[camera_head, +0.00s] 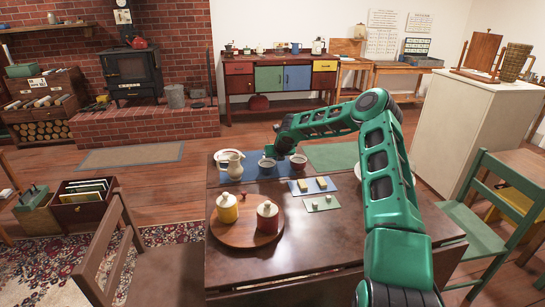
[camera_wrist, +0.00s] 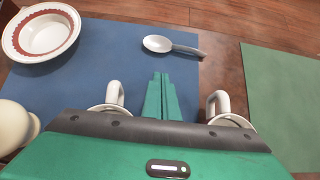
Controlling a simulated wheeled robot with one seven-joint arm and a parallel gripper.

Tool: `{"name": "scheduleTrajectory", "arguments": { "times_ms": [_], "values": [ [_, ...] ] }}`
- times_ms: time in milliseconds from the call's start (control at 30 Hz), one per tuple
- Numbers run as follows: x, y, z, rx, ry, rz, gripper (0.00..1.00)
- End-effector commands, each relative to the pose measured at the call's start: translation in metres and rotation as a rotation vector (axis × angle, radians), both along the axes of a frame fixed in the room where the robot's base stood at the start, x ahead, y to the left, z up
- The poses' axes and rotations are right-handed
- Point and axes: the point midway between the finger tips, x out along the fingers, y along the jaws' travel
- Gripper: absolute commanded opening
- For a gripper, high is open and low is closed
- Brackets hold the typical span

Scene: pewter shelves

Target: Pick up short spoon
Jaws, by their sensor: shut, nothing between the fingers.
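The short spoon (camera_wrist: 172,46) shows in the wrist view on the blue mat (camera_wrist: 95,60), its bowl to the left and its grey handle reaching right to the mat's edge. My gripper (camera_wrist: 161,78) is shut and empty; in that view its fingertips appear just below the spoon, apart from it. In the head view my gripper (camera_head: 280,150) is over the far side of the table, above the cups. I cannot make out the spoon in the head view; my gripper and arm may hide it.
Two cups, left (camera_head: 267,165) and right (camera_head: 298,162), stand close on either side below my gripper. A white jug (camera_head: 230,163) and red-rimmed bowl (camera_wrist: 41,32) are to the left. A wooden tray (camera_head: 222,238) with lidded jars is nearer. A green mat (camera_head: 332,156) lies bare to the right.

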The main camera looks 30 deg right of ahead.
Motion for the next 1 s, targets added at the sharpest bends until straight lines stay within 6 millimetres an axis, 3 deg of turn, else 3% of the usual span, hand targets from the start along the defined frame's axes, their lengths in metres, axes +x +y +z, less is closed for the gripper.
{"name": "scheduleTrajectory", "arguments": {
  "times_ms": [67,400,867,1000],
  "values": [
    [0.011,-0.002,-0.010,0.001,0.000,-0.001,0.00],
    [0.041,-0.012,-0.008,-0.001,0.000,0.001,0.00],
    [0.045,-0.013,-0.007,-0.001,0.001,0.001,0.00],
    [0.047,-0.025,-0.007,0.000,0.000,-0.010,0.00]
  ]
}}
